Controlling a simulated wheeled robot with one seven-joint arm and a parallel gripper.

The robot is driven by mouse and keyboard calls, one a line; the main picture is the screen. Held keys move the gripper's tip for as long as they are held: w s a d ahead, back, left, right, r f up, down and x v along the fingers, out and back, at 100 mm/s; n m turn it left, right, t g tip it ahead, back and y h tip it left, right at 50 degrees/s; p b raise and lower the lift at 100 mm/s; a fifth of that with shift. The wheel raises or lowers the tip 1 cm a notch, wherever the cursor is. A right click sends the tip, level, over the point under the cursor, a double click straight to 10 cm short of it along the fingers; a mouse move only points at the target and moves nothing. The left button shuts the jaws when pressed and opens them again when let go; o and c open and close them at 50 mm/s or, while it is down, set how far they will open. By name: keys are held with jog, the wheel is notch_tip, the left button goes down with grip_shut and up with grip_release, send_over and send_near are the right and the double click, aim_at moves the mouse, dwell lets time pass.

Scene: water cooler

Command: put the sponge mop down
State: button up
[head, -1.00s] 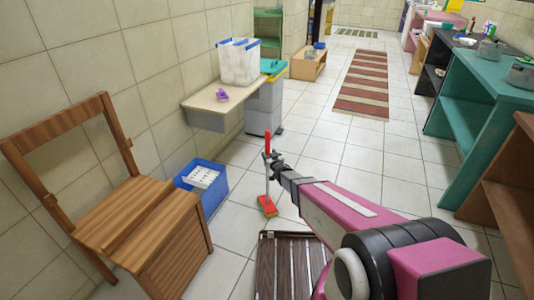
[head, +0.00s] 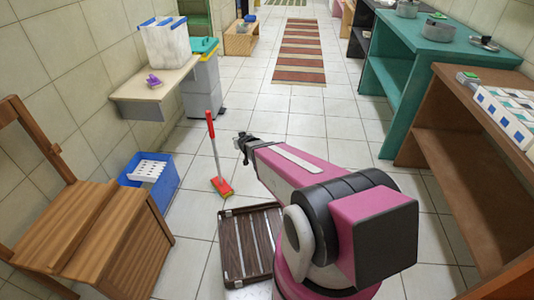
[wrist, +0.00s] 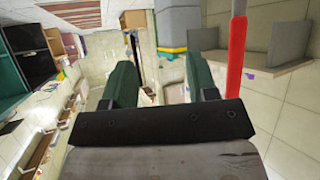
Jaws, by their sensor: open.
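The sponge mop (head: 215,150) stands on the tiled floor, leaning slightly, with a red grip on top, a pale shaft and a red-orange head with some green. My gripper (head: 243,148) is to the right of the shaft in the head view, apart from it. In the wrist view my gripper (wrist: 160,85) is open, with nothing between its two dark green fingers. The mop's red grip (wrist: 236,70) shows there outside the right finger. Whether the mop's head rests flat cannot be told.
A brown slatted rack (head: 236,245) lies on the floor by my base. Teal (head: 440,50) and brown (head: 455,150) shelving lines the right. The middle floor is clear.

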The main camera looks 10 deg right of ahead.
jog(key=s+d+r+g, duration=0.3)
jog(key=s+g, duration=0.1)
jog(key=s, duration=0.3)
jog(key=s+d+r+m+g+h, duration=0.1)
jog(key=s+d+r+g, duration=0.2)
jog(key=s, duration=0.4)
jog(key=s+d+r+m+g, duration=0.1)
jog(key=s+d+r+g, duration=0.2)
jog(key=s+g, duration=0.2)
jog(key=s, duration=0.3)
jog(key=shift+s+f, duration=0.1)
